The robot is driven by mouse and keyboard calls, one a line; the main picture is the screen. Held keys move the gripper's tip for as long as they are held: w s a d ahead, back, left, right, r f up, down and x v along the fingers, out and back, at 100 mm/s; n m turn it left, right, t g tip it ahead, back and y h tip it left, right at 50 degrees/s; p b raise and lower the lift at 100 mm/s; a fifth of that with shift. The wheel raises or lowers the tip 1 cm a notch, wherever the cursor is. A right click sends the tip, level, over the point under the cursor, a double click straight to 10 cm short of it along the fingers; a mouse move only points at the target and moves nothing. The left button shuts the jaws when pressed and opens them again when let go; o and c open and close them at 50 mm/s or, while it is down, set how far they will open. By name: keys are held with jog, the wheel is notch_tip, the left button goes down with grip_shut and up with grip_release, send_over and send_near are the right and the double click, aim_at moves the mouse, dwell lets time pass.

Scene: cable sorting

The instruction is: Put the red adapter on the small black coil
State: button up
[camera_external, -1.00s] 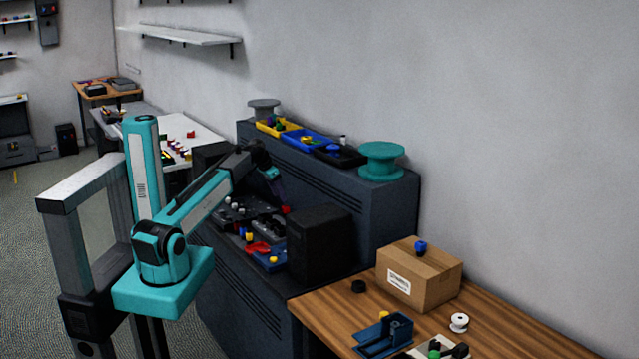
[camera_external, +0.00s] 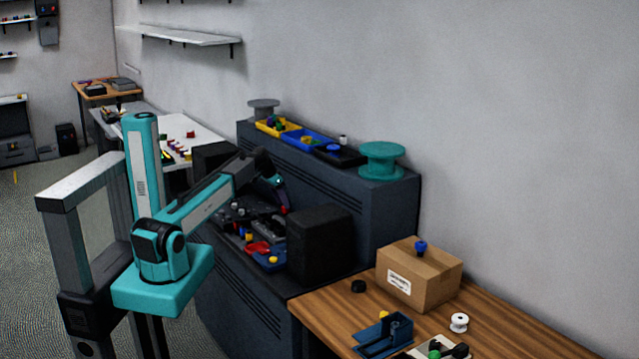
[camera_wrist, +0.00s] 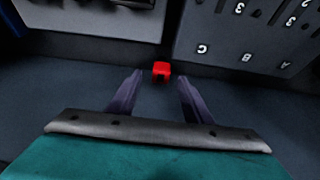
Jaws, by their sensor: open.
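The red adapter (camera_wrist: 161,70) is a small red block on the dark surface in the wrist view, just beyond and between the fingertips of my gripper (camera_wrist: 160,80). My gripper is open and empty, with a gap to the adapter. In the external view my gripper (camera_external: 280,196) hangs over the cluttered dark bench, and the adapter beside it is mostly hidden.
A black box (camera_external: 320,243) stands right of my gripper. A grey panel with letters and numbers (camera_wrist: 240,35) borders the adapter at the right. The wooden table (camera_external: 325,305) holds a cardboard box (camera_external: 405,278), a blue holder (camera_external: 385,338) and a white spool (camera_external: 459,322).

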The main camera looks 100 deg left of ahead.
jog(key=shift+p+x, duration=0.5)
jog(key=shift+x, duration=0.5)
jog(key=shift+p+x, duration=0.3)
jog(key=shift+x, duration=1)
jog(key=shift+a, duration=0.1)
grip_shut()
jog(key=shift+s+r, duration=0.1)
jog(key=shift+r, duration=0.1)
jog(key=shift+r+b, duration=0.1)
jog(key=shift+b, duration=0.35)
notch_tip(320, 180, up, 7)
jog(key=shift+f+b, duration=0.2)
jog(key=shift+b, duration=0.75)
jog(key=s+d+b, duration=0.3)
jog(key=s+d, duration=1.1)
jog(key=shift+b, duration=0.4)
